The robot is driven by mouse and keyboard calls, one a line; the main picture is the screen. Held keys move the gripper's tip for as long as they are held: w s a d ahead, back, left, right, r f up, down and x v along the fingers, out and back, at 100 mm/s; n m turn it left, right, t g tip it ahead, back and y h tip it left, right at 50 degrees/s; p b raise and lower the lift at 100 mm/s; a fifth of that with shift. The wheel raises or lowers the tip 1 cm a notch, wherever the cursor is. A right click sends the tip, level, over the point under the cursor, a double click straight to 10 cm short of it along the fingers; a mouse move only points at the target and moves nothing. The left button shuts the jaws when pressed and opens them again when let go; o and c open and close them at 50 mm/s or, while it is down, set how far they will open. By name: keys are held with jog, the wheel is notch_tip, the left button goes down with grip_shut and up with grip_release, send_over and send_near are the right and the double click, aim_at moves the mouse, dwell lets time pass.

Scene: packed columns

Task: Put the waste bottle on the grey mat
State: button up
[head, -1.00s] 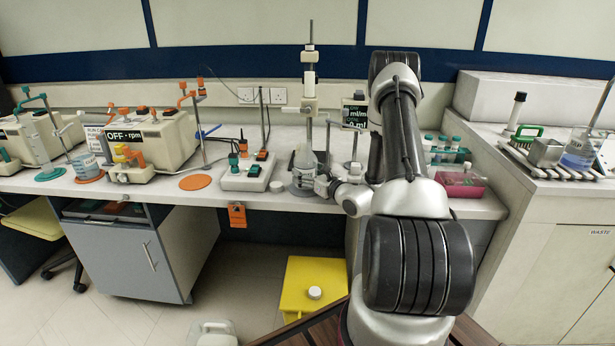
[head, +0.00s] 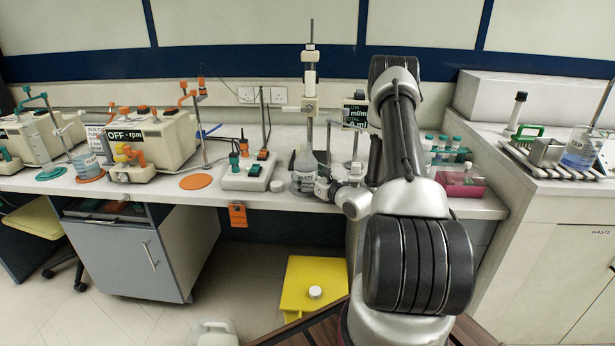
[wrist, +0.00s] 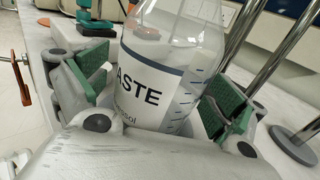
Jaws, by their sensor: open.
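The waste bottle (head: 304,165) is clear with a white label. It stands upright on the bench in front of the tall stand in the head view. In the wrist view the bottle (wrist: 165,75) fills the middle, with "ASTE" readable on its label. My gripper (wrist: 160,95) is open, with one green-padded finger on each side of the bottle. A gap shows between the left pad and the glass; contact on the right side is hard to judge. In the head view my gripper (head: 323,187) is low at the bottle's right side. I cannot clearly make out a grey mat.
Rods stand close right of the bottle, one on a grey round base (wrist: 295,145). A control box (head: 248,171) and an orange disc (head: 195,181) lie to the left. A pink box (head: 461,183) and a tube rack (head: 446,152) are right of my arm.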

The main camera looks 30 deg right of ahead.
jog(key=s, duration=0.3)
jog(key=s+d, duration=0.1)
jog(key=s, duration=0.3)
jog(key=s+d, duration=0.1)
jog(key=s, duration=0.3)
jog(key=shift+s+r, duration=0.1)
jog(key=shift+s, duration=0.05)
jog(key=s+a+r+n+g+y, duration=0.2)
jog(key=a+r+n+g+y, duration=0.2)
jog(key=a+r+n+y, duration=0.5)
jog(key=s+a+r+n+g+y, duration=0.1)
jog(key=s+a+r+n+g, duration=0.75)
jog(key=s+a, duration=0.35)
jog(key=s+r+n+g+h, duration=0.4)
jog(key=s+n+g+h, duration=0.15)
jog(key=s+n, duration=0.55)
jog(key=s+d+r+n+t+h, duration=0.4)
jog(key=d+r+n+h, duration=0.1)
jog(key=d+h, duration=0.3)
jog(key=shift+d+r+t, duration=0.25)
jog(key=shift+r+t, duration=0.15)
jog(key=shift+r, duration=0.4)
